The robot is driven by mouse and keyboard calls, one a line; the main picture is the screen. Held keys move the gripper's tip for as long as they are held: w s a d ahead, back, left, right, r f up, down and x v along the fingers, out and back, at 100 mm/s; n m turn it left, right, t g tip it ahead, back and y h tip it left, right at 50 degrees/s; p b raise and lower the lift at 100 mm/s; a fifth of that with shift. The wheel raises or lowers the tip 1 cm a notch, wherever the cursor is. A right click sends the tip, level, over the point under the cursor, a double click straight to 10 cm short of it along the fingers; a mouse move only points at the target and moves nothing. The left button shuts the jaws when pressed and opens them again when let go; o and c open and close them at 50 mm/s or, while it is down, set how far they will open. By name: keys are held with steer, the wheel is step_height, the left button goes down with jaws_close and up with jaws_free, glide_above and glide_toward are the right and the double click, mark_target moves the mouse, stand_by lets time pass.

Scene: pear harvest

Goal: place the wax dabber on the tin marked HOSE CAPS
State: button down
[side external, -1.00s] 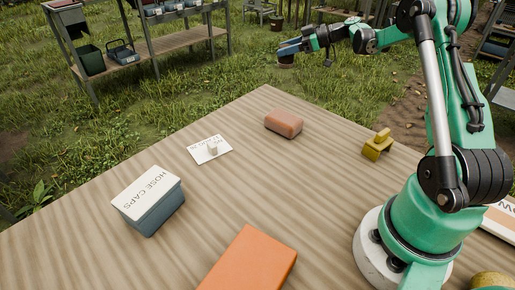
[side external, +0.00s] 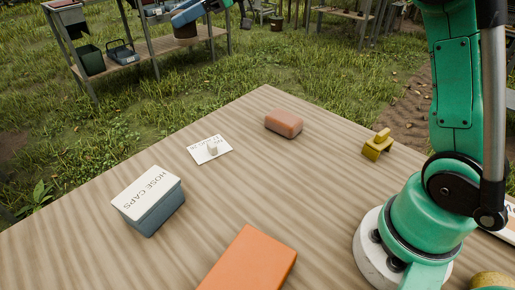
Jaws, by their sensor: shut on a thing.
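The tin marked HOSE CAPS (side external: 150,204), a blue-grey box with a white lettered lid, stands upright at the left of the table. Its lid is bare.
On the table are a white card (side external: 201,155) with a small pale knob (side external: 212,148), a reddish-brown block (side external: 284,123), a yellow piece (side external: 377,146) and an orange block (side external: 250,262). The table between tin and brown block is mostly clear. A shelf (side external: 125,62) stands behind.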

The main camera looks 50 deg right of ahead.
steer(key=s+a+r+n+g+y, duration=0.1)
steer(key=s+a+n+g, duration=0.15)
steer(key=a, duration=0.75)
steer(key=n+g, duration=0.2)
steer(key=g, duration=0.1)
glide_above(148, 188)
steer(key=shift+y, duration=0.4)
step_height(148, 188, down, 18)
steer(key=shift+f, duration=0.15)
steer(key=shift+f, duration=0.1)
steer(key=shift+c, duration=1.3)
jaws_free()
